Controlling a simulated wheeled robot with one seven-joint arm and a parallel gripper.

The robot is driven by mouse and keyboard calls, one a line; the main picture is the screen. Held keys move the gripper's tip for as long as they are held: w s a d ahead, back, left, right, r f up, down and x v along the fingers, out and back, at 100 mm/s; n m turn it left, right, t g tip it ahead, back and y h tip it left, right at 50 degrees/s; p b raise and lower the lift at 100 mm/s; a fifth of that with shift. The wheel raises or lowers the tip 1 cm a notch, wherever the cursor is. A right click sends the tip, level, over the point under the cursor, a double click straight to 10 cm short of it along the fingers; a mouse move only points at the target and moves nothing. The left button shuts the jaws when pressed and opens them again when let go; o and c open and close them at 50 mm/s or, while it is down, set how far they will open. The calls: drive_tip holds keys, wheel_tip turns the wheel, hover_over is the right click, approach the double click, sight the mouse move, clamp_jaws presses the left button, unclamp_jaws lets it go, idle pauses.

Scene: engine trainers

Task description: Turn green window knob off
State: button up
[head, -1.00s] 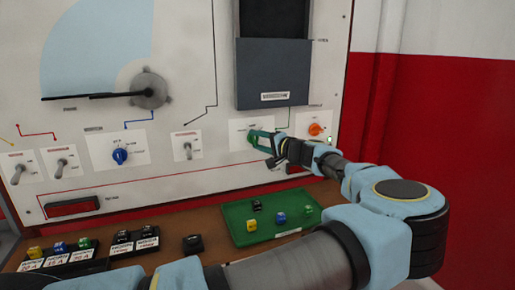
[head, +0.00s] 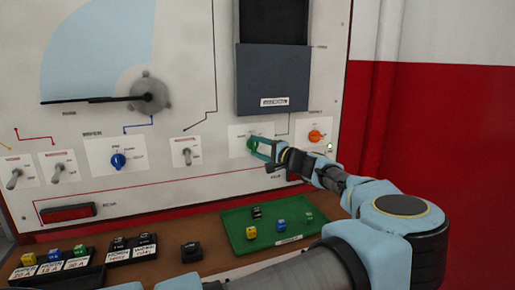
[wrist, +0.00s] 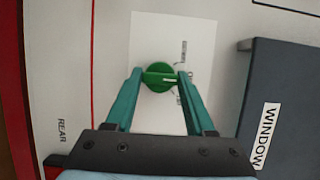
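The green window knob (head: 252,144) sits on a white label plate on the upright panel. In the wrist view the knob (wrist: 158,77) lies between the two teal fingertips, its white pointer line directed right. My gripper (head: 258,147) has one finger on each side of the knob. In the wrist view my gripper (wrist: 160,76) appears to touch the knob on both sides. Part of the lettering around the knob is hidden by the right finger.
An orange knob (head: 316,136) is right of the green one, with a small lit green lamp (head: 330,147) below it. The dark window box (head: 273,80) is above. A green tray (head: 235,238) with small coloured pieces sits on the ledge below. A toggle switch (head: 187,155) is left.

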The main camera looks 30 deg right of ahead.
drive_tip(key=o, duration=0.4)
drive_tip(key=shift+s, duration=0.1)
drive_tip(key=b+v, duration=0.2)
drive_tip(key=v, duration=0.8)
drive_tip(key=shift+s+b, duration=0.35)
